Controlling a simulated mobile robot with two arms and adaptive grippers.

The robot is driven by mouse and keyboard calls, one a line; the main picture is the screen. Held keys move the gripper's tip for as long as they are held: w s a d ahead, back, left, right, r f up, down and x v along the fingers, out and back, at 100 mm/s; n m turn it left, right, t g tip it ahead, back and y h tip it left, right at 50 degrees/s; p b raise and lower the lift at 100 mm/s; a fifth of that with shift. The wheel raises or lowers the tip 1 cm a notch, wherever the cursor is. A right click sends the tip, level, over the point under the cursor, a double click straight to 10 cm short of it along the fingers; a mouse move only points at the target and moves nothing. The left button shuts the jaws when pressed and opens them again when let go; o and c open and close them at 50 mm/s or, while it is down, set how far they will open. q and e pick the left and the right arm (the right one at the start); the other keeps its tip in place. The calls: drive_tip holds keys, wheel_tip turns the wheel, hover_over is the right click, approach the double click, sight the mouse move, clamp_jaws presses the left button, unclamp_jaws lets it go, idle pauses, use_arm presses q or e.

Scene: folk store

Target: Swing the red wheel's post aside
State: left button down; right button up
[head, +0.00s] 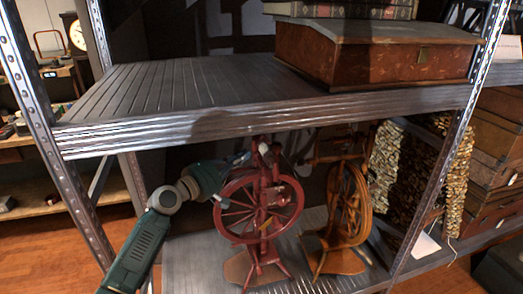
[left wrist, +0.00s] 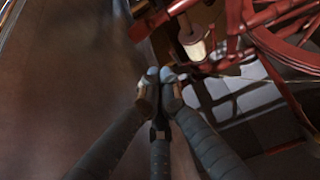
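The red spinning wheel (head: 258,206) stands upright on the lower shelf, under the upper shelf's front edge. Its red post rises at the top, partly hidden behind the wheel; red upright parts (left wrist: 236,20) show at the top right of the left wrist view. A pale bobbin-like piece (left wrist: 195,47) hangs beside them. My left gripper (head: 240,158) reaches in from the left, behind the rim and near the wheel's top. In the left wrist view its fingertips (left wrist: 159,73) meet, with nothing seen between them, below and left of the red parts. My right gripper is out of view.
A brown spinning wheel (head: 349,203) stands close on the right. The upper shelf (head: 160,95) lies low over my left arm and carries a wooden box (head: 375,55). A metal shelf upright (head: 45,120) stands at left. Stringed bead-like bundles (head: 400,165) hang at right.

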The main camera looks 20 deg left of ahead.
sight(274, 161)
use_arm(q)
drive_tip(key=w+d+p, duration=0.2)
drive_tip(key=w+d, duration=0.2)
drive_tip(key=d, duration=0.1)
drive_tip(key=shift+w, duration=0.1)
drive_tip(key=shift+a, duration=0.1)
